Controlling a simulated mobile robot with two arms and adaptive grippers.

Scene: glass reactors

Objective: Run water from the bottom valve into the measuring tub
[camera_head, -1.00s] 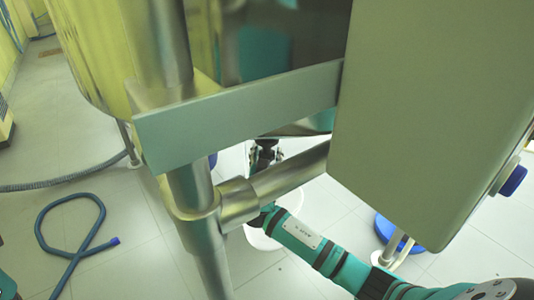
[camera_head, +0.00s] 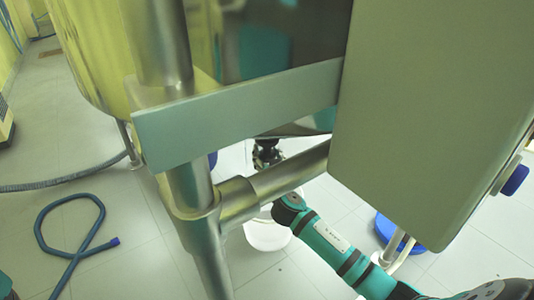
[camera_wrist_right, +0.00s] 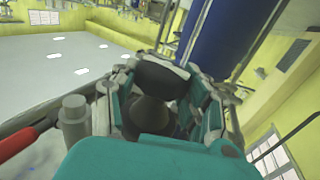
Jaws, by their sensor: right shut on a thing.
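The white measuring tub (camera_head: 268,236) stands on the floor below the reactor frame, partly hidden by a steel bar and my right arm. My right gripper (camera_head: 267,155) shows small and dark behind the bar, under the vessel and above the tub. In the right wrist view my right gripper (camera_wrist_right: 165,95) has its fingers around a dark rounded part (camera_wrist_right: 163,72), which looks like part of the bottom valve. The fingers hide much of it. Whether water flows cannot be seen. My left gripper is out of view.
The steel frame bar (camera_head: 285,172) and the grey box (camera_head: 430,110) stand close in front of my right arm. A blue hose (camera_head: 72,200) lies looped on the floor at left. A blue round base (camera_head: 388,228) is at right.

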